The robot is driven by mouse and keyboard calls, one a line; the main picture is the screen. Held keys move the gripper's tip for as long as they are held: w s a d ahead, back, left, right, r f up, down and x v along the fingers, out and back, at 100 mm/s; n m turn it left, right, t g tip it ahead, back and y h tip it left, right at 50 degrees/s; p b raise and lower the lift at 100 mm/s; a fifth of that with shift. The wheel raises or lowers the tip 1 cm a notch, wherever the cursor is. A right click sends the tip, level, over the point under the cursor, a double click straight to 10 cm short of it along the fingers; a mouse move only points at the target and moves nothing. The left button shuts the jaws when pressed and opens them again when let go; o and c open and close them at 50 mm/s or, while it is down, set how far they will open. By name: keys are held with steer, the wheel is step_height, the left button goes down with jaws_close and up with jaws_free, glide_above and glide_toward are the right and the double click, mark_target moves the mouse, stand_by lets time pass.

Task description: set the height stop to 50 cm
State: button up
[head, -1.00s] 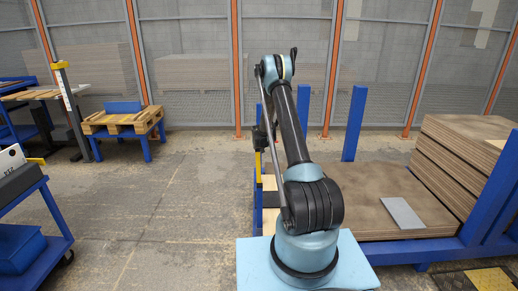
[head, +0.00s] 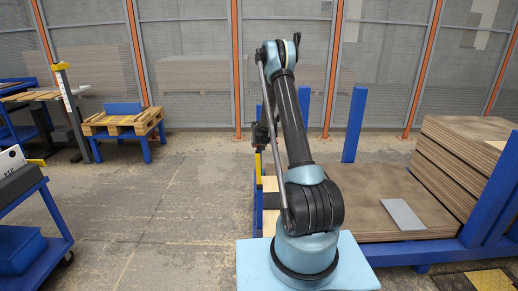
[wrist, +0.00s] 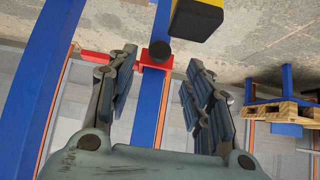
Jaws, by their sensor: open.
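In the wrist view a red clamp (wrist: 153,62) with a round black knob sits on a blue post (wrist: 146,108); it looks like the height stop. A red bar (wrist: 97,57) reaches left from it, partly behind a finger. My gripper (wrist: 162,60) is open, its fingers on either side of the clamp and knob in the picture. Nothing is held, and I cannot tell whether a finger touches the clamp. No readable height mark shows. In the head view my gripper (head: 261,137) is small, dark and partly hidden beside my arm.
A yellow and black block (wrist: 196,18) is close above the fingers in the wrist view. Brown boards (head: 455,150) are stacked at right, beside a blue upright (head: 354,125). A pallet stand (head: 122,121) is at back left, a blue cart (head: 45,220) at left. Open floor lies between.

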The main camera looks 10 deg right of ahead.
steer(key=shift+v, duration=2.25)
